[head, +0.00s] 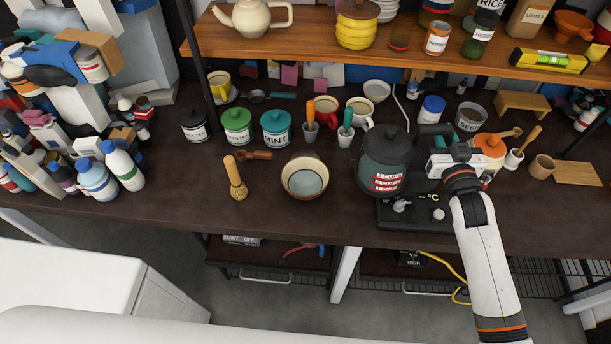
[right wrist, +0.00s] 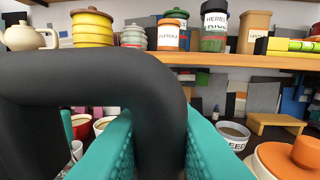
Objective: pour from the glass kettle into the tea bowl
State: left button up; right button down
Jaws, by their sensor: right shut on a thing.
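The glass kettle (head: 384,158) is dark and see-through with a black lid and red-and-white cup markings. It is upright at the black heating base (head: 412,216); I cannot tell whether it touches it. My right gripper (head: 436,146) is shut on the kettle's black handle, which fills the left of the right wrist view (right wrist: 150,70) between teal finger pads. The tea bowl (head: 304,176), brown-rimmed and pale inside, stands on the dark counter left of the kettle, apart from it. My left gripper is not in view.
Labelled jars, including a teal-lidded mint jar (head: 276,128), and cups stand behind. An orange-lidded pot (head: 489,146) is right of my gripper. A wooden shelf (head: 400,48) runs above the back.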

jog(key=shift+d+m, duration=0.25)
jog(key=shift+m, duration=0.05)
notch_tip(320, 180, up, 6)
jog(key=p, duration=0.6)
jog(key=shift+f, duration=0.15)
dwell(0.9)
